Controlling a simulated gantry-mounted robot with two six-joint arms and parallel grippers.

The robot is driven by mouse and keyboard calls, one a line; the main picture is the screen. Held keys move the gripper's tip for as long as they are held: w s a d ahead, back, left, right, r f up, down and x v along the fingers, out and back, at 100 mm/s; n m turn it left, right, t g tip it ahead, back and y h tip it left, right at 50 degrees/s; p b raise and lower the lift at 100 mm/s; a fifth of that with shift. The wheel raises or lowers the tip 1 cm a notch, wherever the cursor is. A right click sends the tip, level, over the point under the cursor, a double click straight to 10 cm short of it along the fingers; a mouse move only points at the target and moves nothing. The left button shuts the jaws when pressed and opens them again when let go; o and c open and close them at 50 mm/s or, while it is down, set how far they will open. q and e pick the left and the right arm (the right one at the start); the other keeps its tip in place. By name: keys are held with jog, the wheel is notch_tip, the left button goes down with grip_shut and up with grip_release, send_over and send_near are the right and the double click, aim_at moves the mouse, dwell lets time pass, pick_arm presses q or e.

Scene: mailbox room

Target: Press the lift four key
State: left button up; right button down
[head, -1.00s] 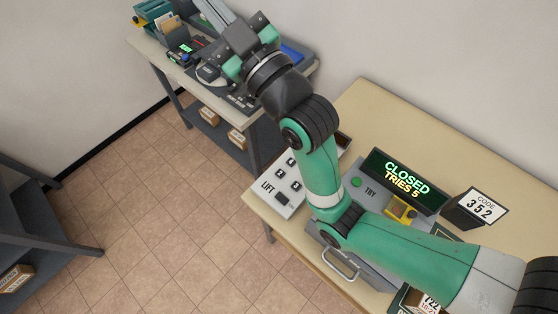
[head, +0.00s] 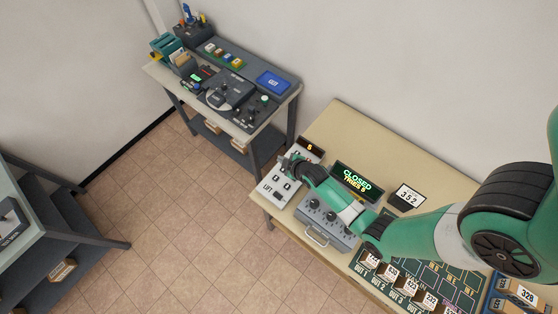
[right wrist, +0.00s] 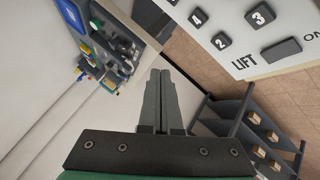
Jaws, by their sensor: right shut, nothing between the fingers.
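The lift panel (head: 270,187) is a white box at the left end of the tan table, with dark square keys. In the right wrist view the panel (right wrist: 285,62) fills the upper right, marked LIFT, with keys 4, 2 and 3 showing. The four key (right wrist: 197,17) is near the top edge, unobstructed. My right gripper (right wrist: 160,73) is shut and empty, its fingertips below and left of that key in the picture and apart from it. In the head view my right gripper (head: 291,161) is over the panel's upper part, covering some keys. My left gripper is out of view.
A small orange-digit display (head: 310,147) is behind the panel. A cluttered desk (head: 222,95) stands behind left.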

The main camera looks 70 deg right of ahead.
aim_at(283, 170)
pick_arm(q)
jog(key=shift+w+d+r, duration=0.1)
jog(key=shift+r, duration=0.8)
pick_arm(e)
jog(key=shift+s+d+r, duration=0.5)
jog(key=shift+s+r, duration=0.15)
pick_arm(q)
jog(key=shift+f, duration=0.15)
pick_arm(e)
jog(key=shift+f, duration=0.1)
notch_tip(283, 170, down, 8)
jog(key=b, duration=0.7)
pick_arm(q)
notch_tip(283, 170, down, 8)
jog(key=shift+b, duration=0.4)
pick_arm(e)
jog(key=shift+f, duration=0.25)
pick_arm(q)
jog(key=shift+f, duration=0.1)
pick_arm(e)
jog(key=shift+f, duration=0.15)
pick_arm(q)
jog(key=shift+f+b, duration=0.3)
jog(key=shift+b, duration=0.05)
pick_arm(e)
jog(key=shift+f, duration=0.3)
